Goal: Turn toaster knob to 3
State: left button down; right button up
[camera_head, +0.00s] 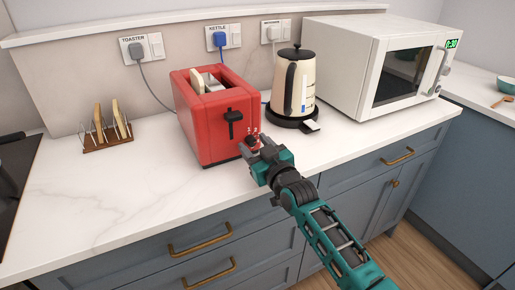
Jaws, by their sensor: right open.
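A red toaster (205,138) stands on the white counter with bread showing in its top slots. Its black lever (233,121) is on the front face, near the upper middle. The small dark knob (250,140) is at the lower right of that face, with small white numbers just above it; its exact setting is too small to tell. My right gripper (252,148), on a teal and black arm from the lower right, is open with its fingertips at the knob. The fingers partly hide the knob, and I cannot tell whether they touch it. My left gripper is out of view.
A cream kettle (308,84) stands on its black base right of the toaster, close to my gripper. A white microwave (345,65) is farther right. A toast rack (107,139) stands left. The front counter (120,200) is clear.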

jog(key=p+v, duration=0.1)
jog(key=v, duration=1.2)
jog(key=shift+d+f, duration=0.1)
jog(key=s+d+f+m+g+h, duration=0.2)
jog(key=s+d+f, duration=0.3)
jog(key=s+f, duration=0.4)
jog(key=s+d+f+m+g+h, duration=0.2)
jog(key=s+d+f, duration=0.4)
jog(key=s+f, duration=0.4)
jog(key=shift+s+d+f+m+g+h, duration=0.2)
jog(key=shift+s+f+m+g+h, duration=0.1)
jog(key=shift+s+g+h, duration=0.5)
